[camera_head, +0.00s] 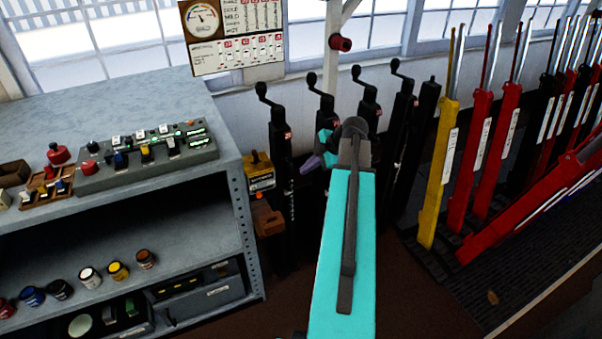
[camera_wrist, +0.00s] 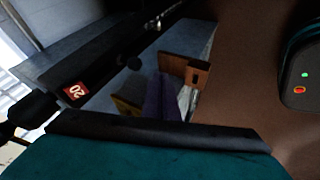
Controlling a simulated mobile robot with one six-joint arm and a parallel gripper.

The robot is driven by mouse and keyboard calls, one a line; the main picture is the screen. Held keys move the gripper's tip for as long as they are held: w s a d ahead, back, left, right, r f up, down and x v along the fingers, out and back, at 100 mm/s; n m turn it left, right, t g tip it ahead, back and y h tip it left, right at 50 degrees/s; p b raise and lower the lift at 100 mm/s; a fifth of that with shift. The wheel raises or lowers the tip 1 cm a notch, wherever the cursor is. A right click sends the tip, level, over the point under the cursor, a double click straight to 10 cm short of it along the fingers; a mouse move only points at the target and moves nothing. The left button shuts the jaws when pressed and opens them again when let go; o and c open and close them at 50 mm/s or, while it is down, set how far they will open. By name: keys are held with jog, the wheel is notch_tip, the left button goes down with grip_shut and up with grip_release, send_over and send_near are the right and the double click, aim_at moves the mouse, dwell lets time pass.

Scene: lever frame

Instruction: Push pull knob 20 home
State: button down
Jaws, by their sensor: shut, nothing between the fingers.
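A red plate marked 20 (camera_wrist: 76,91) shows on a dark post in the wrist view, with dark rounded parts beside it; I cannot tell which of these is the pull knob. In the head view, several black posts with crank handles stand in a row, the leftmost (camera_head: 279,150) with a small red plate too small to read. My gripper (camera_head: 309,164) is shut and empty, just right of that leftmost post. Its purple finger (camera_wrist: 163,98) also shows in the wrist view. My teal arm hides the lower parts of the neighbouring posts.
A grey shelf unit (camera_head: 245,215) with a control box (camera_head: 150,155) stands at left. A yellow box (camera_head: 259,172) and a brown box (camera_head: 268,220) lie between it and the posts. Yellow (camera_head: 438,180) and red levers (camera_head: 482,150) stand at right.

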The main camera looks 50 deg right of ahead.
jog(key=v, duration=0.6)
jog(key=shift+b, duration=0.45)
jog(key=shift+s, duration=0.1)
